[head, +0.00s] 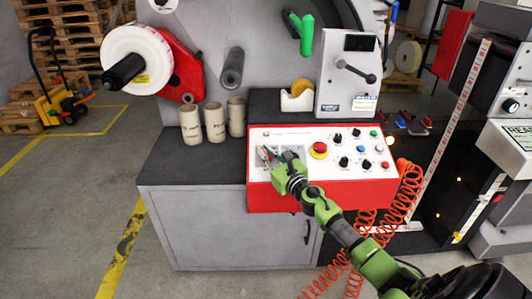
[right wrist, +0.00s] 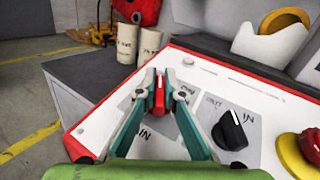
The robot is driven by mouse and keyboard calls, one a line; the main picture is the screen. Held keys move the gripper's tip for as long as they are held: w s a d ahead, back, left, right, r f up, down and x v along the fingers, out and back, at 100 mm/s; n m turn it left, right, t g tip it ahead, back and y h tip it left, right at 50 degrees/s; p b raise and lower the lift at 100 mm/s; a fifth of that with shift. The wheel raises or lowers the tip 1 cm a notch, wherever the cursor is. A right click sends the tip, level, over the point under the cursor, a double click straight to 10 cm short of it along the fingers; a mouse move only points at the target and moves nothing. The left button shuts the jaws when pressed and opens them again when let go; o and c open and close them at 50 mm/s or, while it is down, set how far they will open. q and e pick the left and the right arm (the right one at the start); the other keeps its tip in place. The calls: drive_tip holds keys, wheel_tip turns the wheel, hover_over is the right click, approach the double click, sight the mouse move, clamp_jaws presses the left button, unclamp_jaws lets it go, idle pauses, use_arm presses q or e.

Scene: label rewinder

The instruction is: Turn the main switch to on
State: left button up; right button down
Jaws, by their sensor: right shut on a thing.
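The main switch (right wrist: 159,97) is a red knob with a light line on top, on a grey plate at the left end of the white-faced red control panel (head: 392,197). My right gripper (right wrist: 158,80) has its two fingers closed on both sides of this knob in the right wrist view. In the head view my right gripper (head: 272,158) reaches the panel's left part and covers most of the knob. The markings on the plate are partly hidden by the fingers, so I cannot tell the switch position. My left gripper is not in view.
A black knob (right wrist: 231,130) sits right of the gripper, with a red emergency button on a yellow base (head: 319,149) beyond. Several cardboard cores (head: 214,122) stand behind left. A coiled orange hose (head: 408,190) hangs at the right. The grey cabinet top (head: 175,165) is clear at the left.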

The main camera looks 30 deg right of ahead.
drive_tip(key=shift+h, duration=0.3)
drive_tip(key=shift+m+h+p, duration=0.5)
drive_tip(key=shift+m+h, duration=0.7)
drive_tip(key=m+h, duration=0.2)
drive_tip(key=shift+g+h, duration=0.3)
drive_tip(key=shift+g, duration=0.1)
drive_tip(key=m+g+h, duration=0.1)
drive_tip(key=m+h, duration=0.2)
drive_tip(key=shift+d+f+g, duration=0.1)
drive_tip(key=shift+g, duration=0.3)
drive_tip(key=shift+s+d+m+g+h+b, duration=0.1)
drive_tip(key=shift+d+m+g+h+b, duration=0.05)
drive_tip(key=shift+m+g+h+b, duration=1.2)
drive_tip(key=shift+m+h+p, duration=0.3)
drive_tip(key=shift+m+h, duration=0.15)
drive_tip(key=shift+h, duration=0.1)
drive_tip(key=c, duration=2.1)
unclamp_jaws()
drive_tip(key=shift+c, duration=0.2)
